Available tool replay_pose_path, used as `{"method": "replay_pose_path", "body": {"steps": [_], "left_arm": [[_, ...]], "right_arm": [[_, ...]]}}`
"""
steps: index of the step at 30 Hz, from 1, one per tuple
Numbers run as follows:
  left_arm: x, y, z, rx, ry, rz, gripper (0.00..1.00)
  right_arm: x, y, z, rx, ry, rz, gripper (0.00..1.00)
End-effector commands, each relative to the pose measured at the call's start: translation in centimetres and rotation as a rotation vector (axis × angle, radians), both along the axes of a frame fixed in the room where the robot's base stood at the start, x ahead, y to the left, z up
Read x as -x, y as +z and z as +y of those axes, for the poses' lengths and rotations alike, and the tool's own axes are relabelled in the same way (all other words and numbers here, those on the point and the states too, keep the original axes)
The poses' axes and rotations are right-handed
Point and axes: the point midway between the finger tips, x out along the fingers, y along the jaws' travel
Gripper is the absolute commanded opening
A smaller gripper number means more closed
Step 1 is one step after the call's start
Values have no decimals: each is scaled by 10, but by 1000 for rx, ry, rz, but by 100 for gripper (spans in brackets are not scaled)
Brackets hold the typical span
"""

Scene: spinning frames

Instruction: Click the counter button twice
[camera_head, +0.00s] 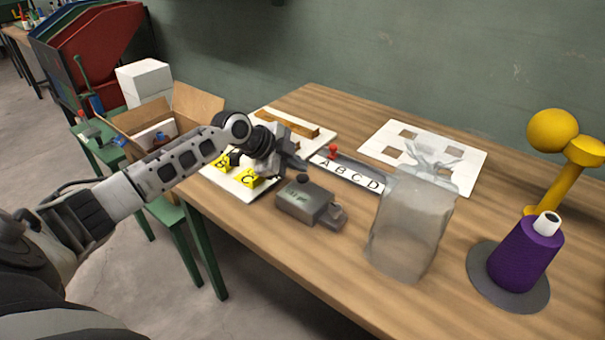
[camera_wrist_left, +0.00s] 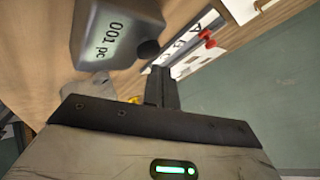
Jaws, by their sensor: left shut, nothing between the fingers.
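The counter (camera_head: 303,203) is a small grey metal box near the front edge of the wooden table, with a dark round button (camera_head: 302,179) on top. In the left wrist view the counter (camera_wrist_left: 105,38) shows a display reading "001 pc", and its dark button (camera_wrist_left: 148,48) lies just beyond my fingertips. My left gripper (camera_head: 301,163) is shut and empty, just behind and above the button. In the left wrist view the closed fingers (camera_wrist_left: 162,86) seem apart from the button, though the exact gap is hard to tell. My right gripper is not in view.
A slider strip marked A B C D (camera_head: 345,174) with a red knob lies behind the counter. A translucent bag (camera_head: 412,230) stands to the right. A purple thread cone (camera_head: 522,258) is farther right. A white board with yellow letter tiles (camera_head: 222,178) lies left.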

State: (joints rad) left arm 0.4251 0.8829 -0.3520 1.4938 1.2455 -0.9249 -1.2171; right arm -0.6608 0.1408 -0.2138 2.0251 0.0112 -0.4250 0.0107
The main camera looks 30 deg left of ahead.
Motion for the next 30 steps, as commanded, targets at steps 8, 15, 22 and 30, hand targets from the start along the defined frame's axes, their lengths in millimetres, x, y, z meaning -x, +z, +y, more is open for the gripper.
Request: {"method": "replay_pose_path", "body": {"steps": [8,15,22,30], "left_arm": [[0,4,0,-1,0,-2,0],[0,28,0,0,0,-2,0],[0,49,0,-1,0,-1,0],[0,50,0,-1,0,-1,0]], "right_arm": [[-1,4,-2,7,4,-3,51],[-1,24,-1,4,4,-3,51],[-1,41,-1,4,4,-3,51],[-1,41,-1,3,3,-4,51]]}}
